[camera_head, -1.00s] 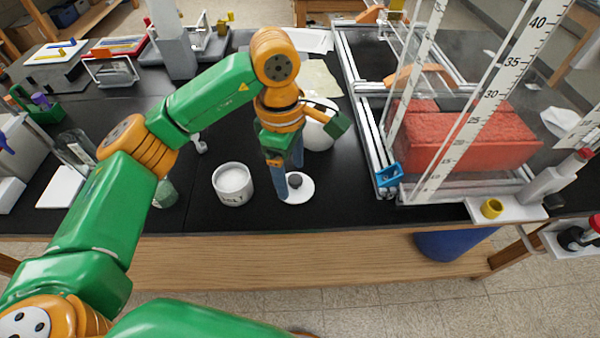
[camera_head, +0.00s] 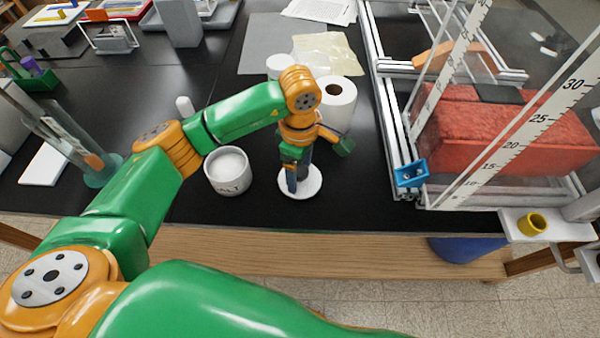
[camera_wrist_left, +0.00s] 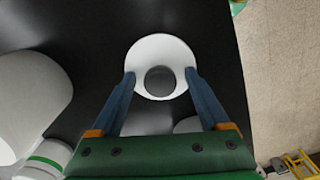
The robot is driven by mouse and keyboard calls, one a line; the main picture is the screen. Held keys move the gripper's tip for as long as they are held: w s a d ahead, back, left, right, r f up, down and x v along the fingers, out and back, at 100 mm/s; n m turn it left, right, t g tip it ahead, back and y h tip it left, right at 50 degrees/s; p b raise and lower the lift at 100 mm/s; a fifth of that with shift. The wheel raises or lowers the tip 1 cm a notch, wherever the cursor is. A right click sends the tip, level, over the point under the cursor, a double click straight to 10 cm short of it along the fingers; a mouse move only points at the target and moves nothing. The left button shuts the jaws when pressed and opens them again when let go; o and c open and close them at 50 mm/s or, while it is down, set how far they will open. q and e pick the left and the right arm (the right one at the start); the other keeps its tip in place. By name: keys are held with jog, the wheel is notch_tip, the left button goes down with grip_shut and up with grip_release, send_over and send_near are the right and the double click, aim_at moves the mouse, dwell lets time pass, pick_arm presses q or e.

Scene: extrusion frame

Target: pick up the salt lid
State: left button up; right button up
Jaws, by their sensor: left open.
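The salt lid (camera_head: 313,182) is a flat white disc with a dark grey knob, lying on the black bench top near its front edge. In the left wrist view the lid (camera_wrist_left: 161,52) shows its round knob between the fingertips. My left gripper (camera_head: 292,188) points down over the lid. In the wrist view its two blue fingers (camera_wrist_left: 160,80) are apart, one on each side of the knob, with a gap visible around it. Whether the fingertips touch the disc I cannot tell. The white salt jar (camera_head: 229,173) stands open just left of the lid. My right gripper is not seen.
A white paper roll (camera_head: 338,100) stands close behind my gripper. An aluminium frame (camera_head: 395,130) with a red block (camera_head: 500,130) and a ruler stands at the right. The bench edge lies just in front of the lid.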

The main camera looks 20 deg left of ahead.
pick_arm(q)
grip_shut()
